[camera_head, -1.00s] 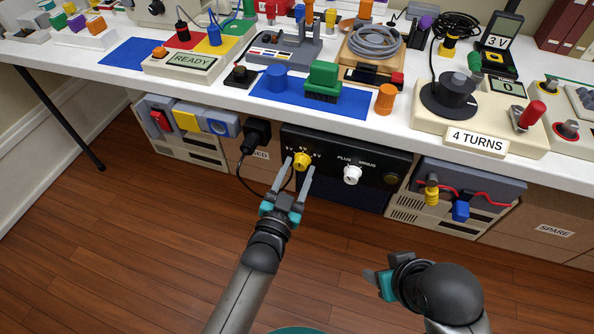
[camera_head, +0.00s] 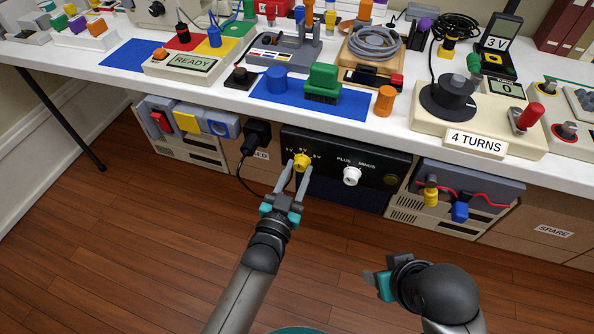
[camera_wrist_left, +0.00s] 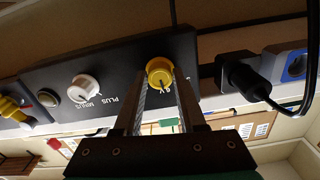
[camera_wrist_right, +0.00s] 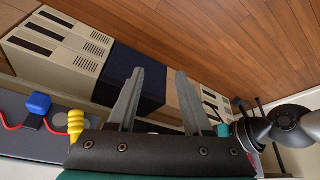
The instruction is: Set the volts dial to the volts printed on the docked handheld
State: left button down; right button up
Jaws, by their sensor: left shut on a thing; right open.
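The yellow volts dial (camera_head: 302,161) is on the black panel (camera_head: 335,145) below the table edge. Small white volt labels are printed around it, partly too small to read. My left gripper (camera_head: 299,173) is shut on the dial. In the left wrist view, its fingers flank the yellow dial (camera_wrist_left: 160,71), with a "V" label between them. Where the dial points is not clear. A black handheld (camera_head: 493,63) at the back right of the table carries a "3 V" label (camera_head: 497,43). My right gripper (camera_head: 377,281) is open and empty over the floor; its spread fingers show in the right wrist view (camera_wrist_right: 161,78).
A white plus/minus knob (camera_head: 351,176) sits right of the dial on the panel. A black plug (camera_head: 257,134) with a cable hangs left of it. A grey box (camera_head: 470,183) with yellow and blue parts is farther right. The floor (camera_head: 150,250) in front is clear.

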pick_arm(q)
jog(key=shift+n, duration=0.4)
jog(key=n+p, duration=0.1)
jog(key=n, duration=0.2)
jog(key=n+p, duration=0.1)
jog(key=n, duration=0.1)
jog(key=shift+n, duration=2)
pick_arm(e)
jog(key=shift+g, duration=0.4)
jog(key=shift+s+f, duration=0.15)
jog(key=shift+f, duration=2.7)
pick_arm(q)
jog(key=shift+n, duration=0.3)
pick_arm(e)
jog(key=shift+s+f, duration=0.1)
jog(key=shift+f, duration=0.05)
pick_arm(q)
jog(key=c, duration=0.5)
grip_release()
jog(key=shift+s, duration=0.1)
